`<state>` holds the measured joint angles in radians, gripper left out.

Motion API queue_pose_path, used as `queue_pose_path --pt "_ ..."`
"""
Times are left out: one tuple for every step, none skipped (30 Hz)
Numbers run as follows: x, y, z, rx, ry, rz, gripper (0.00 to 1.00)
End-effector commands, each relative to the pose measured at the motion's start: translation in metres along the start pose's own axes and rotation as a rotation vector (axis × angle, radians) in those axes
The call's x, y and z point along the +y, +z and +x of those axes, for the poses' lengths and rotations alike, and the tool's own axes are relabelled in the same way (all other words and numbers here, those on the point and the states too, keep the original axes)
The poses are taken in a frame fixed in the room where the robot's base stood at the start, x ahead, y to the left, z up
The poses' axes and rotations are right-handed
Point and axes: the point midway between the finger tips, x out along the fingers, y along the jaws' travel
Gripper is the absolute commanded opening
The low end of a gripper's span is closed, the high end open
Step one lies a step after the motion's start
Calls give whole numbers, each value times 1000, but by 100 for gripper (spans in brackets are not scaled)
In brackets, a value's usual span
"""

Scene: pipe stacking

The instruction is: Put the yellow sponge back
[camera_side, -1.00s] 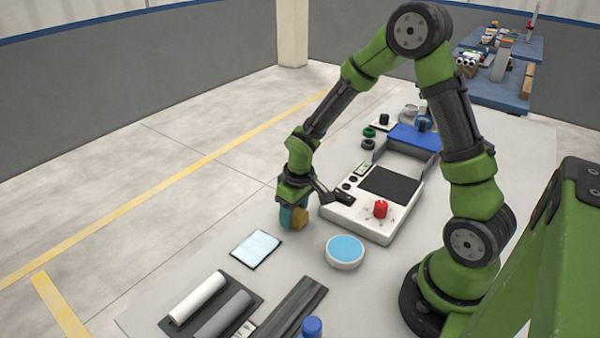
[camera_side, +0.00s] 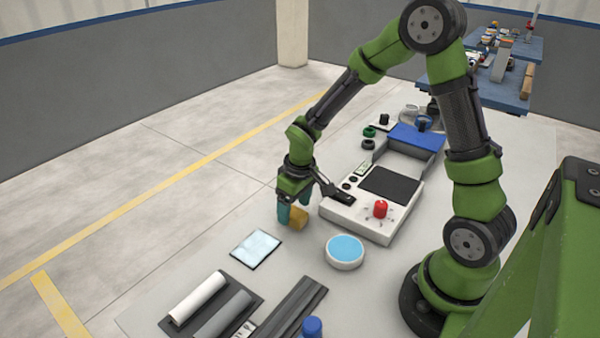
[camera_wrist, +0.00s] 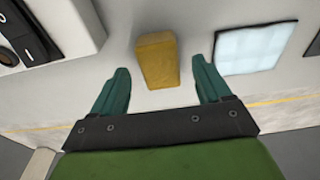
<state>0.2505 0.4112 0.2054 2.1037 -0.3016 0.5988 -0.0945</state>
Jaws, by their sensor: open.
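The yellow sponge (camera_side: 298,218) is a small block on the grey table, left of the white device. In the wrist view the sponge (camera_wrist: 157,61) lies between and a little beyond the fingertips, with clear gaps on both sides. My gripper (camera_side: 292,213) points down over it with teal fingers. In the wrist view my gripper (camera_wrist: 161,78) is open and empty. In the side view one finger partly covers the sponge.
A white device (camera_side: 372,205) with a red knob stands right of the sponge. A light blue pad (camera_side: 256,248) and a round blue-topped dish (camera_side: 344,251) lie nearer the camera. A dark tray (camera_side: 250,300) with white and grey rolls is at the front.

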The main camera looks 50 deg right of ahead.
Motion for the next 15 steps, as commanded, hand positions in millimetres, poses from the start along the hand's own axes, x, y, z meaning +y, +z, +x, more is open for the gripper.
queue_pose_path --pt "0 -1 -13 7 1 0 77" --pt "0 -1 -20 7 1 2 77" --pt "0 -1 -29 7 2 0 77" --pt "0 -1 -36 7 2 1 77" --pt "0 -1 -42 7 1 -1 77" --pt "0 -1 -51 7 2 0 77" --pt "0 -1 -57 6 2 0 77" --pt "0 -1 -63 6 2 0 77" --pt "0 -1 -70 6 1 0 77" --pt "0 -1 -75 5 1 -1 77" --pt "0 -1 -79 4 1 0 77" --pt "0 -1 -84 4 1 -1 77" --pt "0 0 -87 2 1 -1 77" --pt "0 0 -90 2 1 -1 77" --pt "0 0 -93 2 1 0 77"
